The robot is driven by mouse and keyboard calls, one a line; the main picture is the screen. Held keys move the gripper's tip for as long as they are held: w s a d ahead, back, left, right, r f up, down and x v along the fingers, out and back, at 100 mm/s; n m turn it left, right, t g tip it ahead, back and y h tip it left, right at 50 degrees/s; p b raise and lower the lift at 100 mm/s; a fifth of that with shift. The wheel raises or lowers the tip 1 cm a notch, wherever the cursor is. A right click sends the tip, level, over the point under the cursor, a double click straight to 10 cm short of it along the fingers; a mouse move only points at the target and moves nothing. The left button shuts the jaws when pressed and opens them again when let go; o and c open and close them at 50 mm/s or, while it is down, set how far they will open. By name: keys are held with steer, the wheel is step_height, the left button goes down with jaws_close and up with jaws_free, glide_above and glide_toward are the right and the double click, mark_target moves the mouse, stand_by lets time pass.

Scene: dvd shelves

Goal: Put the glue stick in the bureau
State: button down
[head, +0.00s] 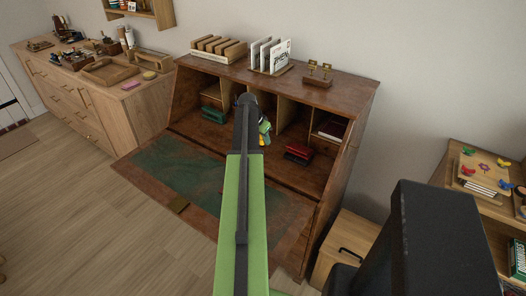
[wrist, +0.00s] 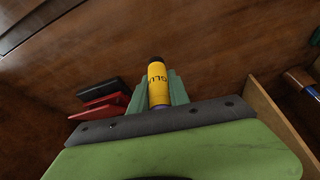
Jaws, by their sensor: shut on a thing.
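The bureau (head: 338,95) stands against the wall in the head view, its drop-front open with a green writing surface (head: 180,170) and small compartments behind. My gripper (wrist: 158,86) is shut on the glue stick (wrist: 157,76), yellow with a dark cap, between its green fingers in the wrist view. In the head view the arm reaches over the writing surface into the bureau's opening and hides much of the gripper; a bit of the yellow stick (head: 265,128) shows beside it. Whether the stick touches the wood is unclear.
Inside the bureau, a green stapler-like object (head: 214,115) lies left and a red one (head: 299,153) right; the red one also shows in the wrist view (wrist: 100,107). A divider (wrist: 275,110) stands right of my gripper there. Letter holders (head: 270,55) stand on top.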

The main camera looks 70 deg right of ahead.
mark_target(263, 145)
steer(key=shift+w+d+f, duration=0.3)
steer(key=shift+w+d, duration=0.05)
steer(key=shift+a+f+b, duration=0.1)
steer(key=shift+f+b, duration=2)
steer(key=shift+b, duration=0.05)
steer(key=c, duration=1.2)
jaws_free()
steer(key=shift+s, duration=0.1)
steer(key=shift+c, duration=0.2)
steer(key=shift+r, duration=0.15)
steer(key=shift+r+p, duration=0.2)
steer(key=shift+p, duration=0.2)
steer(key=p+v, duration=1.1)
steer(key=shift+a+r, duration=0.25)
steer(key=shift+r, duration=0.1)
